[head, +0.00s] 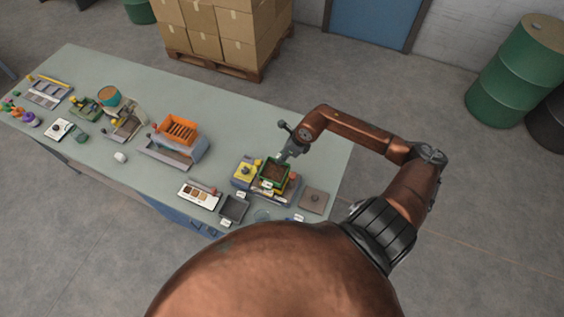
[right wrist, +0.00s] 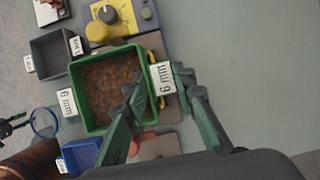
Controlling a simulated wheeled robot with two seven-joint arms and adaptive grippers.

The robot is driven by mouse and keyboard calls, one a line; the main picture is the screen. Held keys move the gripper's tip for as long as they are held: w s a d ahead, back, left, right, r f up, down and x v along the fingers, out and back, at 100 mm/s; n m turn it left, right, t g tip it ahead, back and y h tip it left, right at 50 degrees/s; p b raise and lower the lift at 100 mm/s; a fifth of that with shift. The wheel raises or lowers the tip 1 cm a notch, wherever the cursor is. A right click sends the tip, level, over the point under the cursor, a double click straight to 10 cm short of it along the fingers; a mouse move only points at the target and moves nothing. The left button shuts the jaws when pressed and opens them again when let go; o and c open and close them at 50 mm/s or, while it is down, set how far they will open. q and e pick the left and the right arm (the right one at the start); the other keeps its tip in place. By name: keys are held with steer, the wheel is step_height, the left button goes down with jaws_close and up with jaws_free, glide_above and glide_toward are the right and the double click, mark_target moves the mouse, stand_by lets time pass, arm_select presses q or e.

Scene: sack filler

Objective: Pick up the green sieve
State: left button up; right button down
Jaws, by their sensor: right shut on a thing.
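The green sieve (head: 274,179) is a square green box with brown granules inside, near the right end of the workbench. In the right wrist view the green sieve (right wrist: 77,108) carries white labels reading 6 mm on two sides. My right gripper (head: 287,153) is at its far side in the head view. In the right wrist view my right gripper (right wrist: 157,84) is shut on the sieve's labelled side, with one finger over the inside and one outside. I cannot tell whether the sieve is lifted off what is under it.
A yellow device with a knob (head: 245,172) stands close left of the sieve. A dark grey tray (head: 234,208) and a blue tray (right wrist: 82,156) are nearby. A flat grey-brown plate (head: 313,200) lies to the right. The orange rack (head: 180,129) stands further left. The bench behind is clear.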

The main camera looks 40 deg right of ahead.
mark_target(278, 171)
steer(key=a+r, duration=0.1)
steer(key=s+a+r+b, duration=0.1)
steer(key=r, duration=0.1)
steer(key=s+a+r, duration=0.1)
steer(key=a, duration=0.1)
steer(key=shift+r+b, duration=0.3)
steer(key=shift+r, duration=0.1)
steer(key=s+a+r+b, duration=0.3)
steer(key=s+a+r, duration=0.1)
steer(key=a, duration=0.4)
steer(key=shift+s+r, duration=0.2)
steer(key=shift+s, duration=0.1)
